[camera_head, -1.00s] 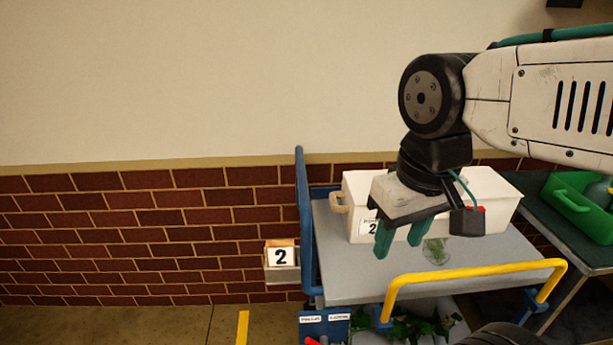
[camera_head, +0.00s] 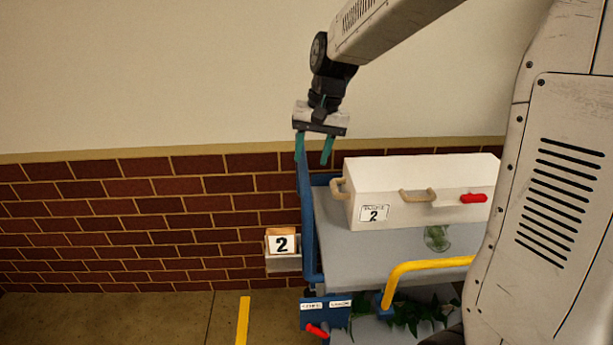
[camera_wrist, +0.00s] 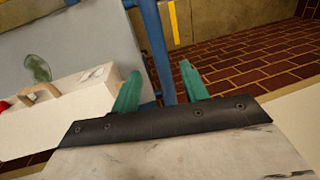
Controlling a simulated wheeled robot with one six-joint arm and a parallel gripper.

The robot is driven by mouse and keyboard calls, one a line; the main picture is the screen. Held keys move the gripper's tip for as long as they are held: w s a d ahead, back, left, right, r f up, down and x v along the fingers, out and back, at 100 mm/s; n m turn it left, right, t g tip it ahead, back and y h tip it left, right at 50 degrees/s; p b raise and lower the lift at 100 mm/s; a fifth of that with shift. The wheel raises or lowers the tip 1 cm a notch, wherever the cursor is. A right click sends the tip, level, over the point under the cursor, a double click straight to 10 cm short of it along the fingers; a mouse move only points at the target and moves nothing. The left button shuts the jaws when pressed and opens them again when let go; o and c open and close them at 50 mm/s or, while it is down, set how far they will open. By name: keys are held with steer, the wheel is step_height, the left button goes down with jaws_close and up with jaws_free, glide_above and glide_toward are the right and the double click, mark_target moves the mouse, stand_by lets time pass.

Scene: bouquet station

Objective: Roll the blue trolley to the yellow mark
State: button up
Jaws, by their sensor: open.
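The blue trolley (camera_head: 309,220) stands against the brick wall, with a grey top, a blue upright frame at its left end and a yellow handle bar (camera_head: 425,265) at the front. A yellow mark (camera_head: 242,320) is a strip on the floor left of the trolley; it also shows in the wrist view (camera_wrist: 173,22). My gripper (camera_head: 314,160) is open and empty, pointing down above the far end of the blue frame. In the wrist view the blue frame (camera_wrist: 156,50) runs between the two green fingers (camera_wrist: 158,85). I cannot tell whether they touch it.
Leafy stems (camera_head: 405,315) lie on the lower shelf. Floor to the left is clear.

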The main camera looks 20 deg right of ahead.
mark_target(306, 179)
steer(key=f, duration=0.3)
steer(key=a+f, duration=0.1)
steer(key=f, duration=0.2)
steer(key=shift+w+a+f, duration=0.15)
steer(key=shift+f, duration=0.15)
jaws_close()
